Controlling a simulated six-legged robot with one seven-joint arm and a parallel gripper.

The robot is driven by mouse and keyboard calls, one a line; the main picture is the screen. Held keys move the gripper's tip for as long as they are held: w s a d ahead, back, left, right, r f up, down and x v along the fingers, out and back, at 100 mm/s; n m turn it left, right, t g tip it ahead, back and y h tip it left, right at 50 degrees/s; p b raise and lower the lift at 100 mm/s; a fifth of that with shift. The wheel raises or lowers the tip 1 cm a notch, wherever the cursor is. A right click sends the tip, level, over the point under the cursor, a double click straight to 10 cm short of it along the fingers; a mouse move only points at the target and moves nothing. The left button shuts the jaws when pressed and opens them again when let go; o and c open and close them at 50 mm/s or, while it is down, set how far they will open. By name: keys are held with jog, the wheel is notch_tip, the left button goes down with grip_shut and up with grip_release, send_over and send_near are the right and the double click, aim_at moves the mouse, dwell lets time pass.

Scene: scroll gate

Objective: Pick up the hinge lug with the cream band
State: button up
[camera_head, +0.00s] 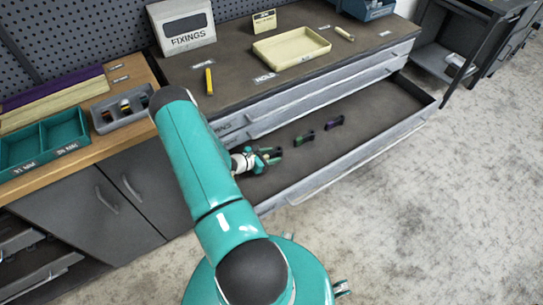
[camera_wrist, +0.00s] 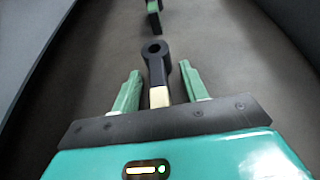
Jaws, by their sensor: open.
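The hinge lug with the cream band (camera_wrist: 158,97) is dark, with a round holed end pointing away from me in the wrist view. It lies in the open drawer (camera_head: 372,128). My gripper (camera_wrist: 160,72) is open, with its green fingers on either side of the lug and a gap showing on both sides. In the head view my gripper (camera_head: 270,155) is low in the drawer; the cream band cannot be made out there.
A green-banded lug (camera_head: 303,138) lies beyond my gripper, also in the wrist view (camera_wrist: 154,17). A purple-banded lug (camera_head: 334,122) lies farther right. Drawer walls stand at both sides. A cream tray (camera_head: 292,47) and yellow piece (camera_head: 209,81) are on the worktop above.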

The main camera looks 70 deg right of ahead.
jog(key=shift+c, duration=0.2)
grip_shut()
jog(key=shift+d+r, duration=0.1)
dwell(1.1)
